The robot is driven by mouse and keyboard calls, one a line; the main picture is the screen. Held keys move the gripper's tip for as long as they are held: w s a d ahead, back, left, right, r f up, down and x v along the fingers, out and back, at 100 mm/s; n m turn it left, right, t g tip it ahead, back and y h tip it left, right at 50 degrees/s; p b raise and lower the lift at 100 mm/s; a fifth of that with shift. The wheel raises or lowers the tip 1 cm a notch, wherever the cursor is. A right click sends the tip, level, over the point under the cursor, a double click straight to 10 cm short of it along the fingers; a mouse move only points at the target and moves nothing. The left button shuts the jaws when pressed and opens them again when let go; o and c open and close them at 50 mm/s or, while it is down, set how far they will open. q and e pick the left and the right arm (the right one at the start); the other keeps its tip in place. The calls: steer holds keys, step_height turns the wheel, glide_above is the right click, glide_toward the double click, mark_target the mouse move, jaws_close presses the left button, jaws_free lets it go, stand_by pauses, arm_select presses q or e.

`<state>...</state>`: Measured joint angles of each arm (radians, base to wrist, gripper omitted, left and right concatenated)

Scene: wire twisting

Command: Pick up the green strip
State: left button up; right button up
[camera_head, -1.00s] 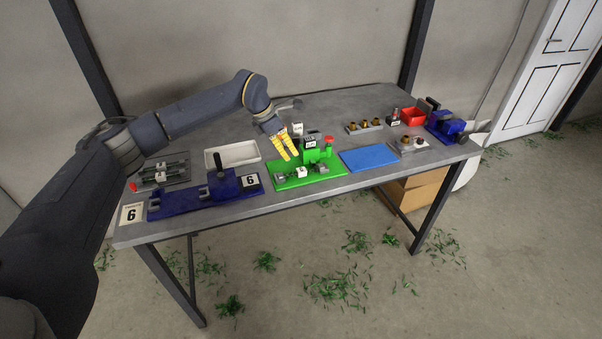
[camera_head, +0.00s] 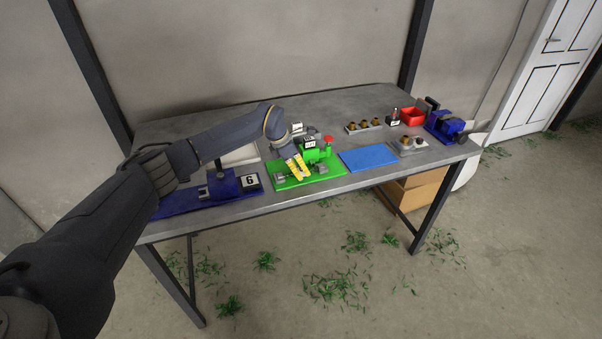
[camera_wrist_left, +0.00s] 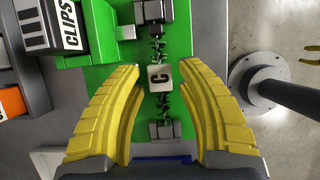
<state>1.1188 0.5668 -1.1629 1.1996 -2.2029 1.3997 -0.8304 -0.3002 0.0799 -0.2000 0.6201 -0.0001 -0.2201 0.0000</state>
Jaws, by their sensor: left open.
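The green strip (camera_wrist_left: 158,49) appears in the left wrist view as a thin, dark, twisted strand with ragged edges. It runs between two grey clamps on the green fixture (camera_wrist_left: 97,90), with a pale block marked C (camera_wrist_left: 160,78) at its middle. In the head view my gripper largely hides it on the green fixture (camera_head: 288,184). My left gripper (camera_head: 302,175) has open yellow fingers above the fixture. In the wrist view its fingers (camera_wrist_left: 161,67) lie either side of the C block, with gaps on both sides. My right gripper is not identifiable.
A CLIPS box (camera_wrist_left: 62,32) stands beside the strip. A red knob (camera_head: 328,139) rises at the fixture's back right. A blue mat (camera_head: 368,160) lies to the right, a blue fixture (camera_head: 185,203) to the left. The table's front edge is close.

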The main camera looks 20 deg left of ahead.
arm_select(q)
steer(key=shift+w+d+f, duration=0.15)
steer(key=shift+d+f, duration=0.05)
steer(key=shift+f, duration=0.3)
jaws_close()
steer(key=shift+r, duration=0.15)
step_height(320, 180, up, 23)
stand_by(1.2)
steer(key=shift+f, duration=0.2)
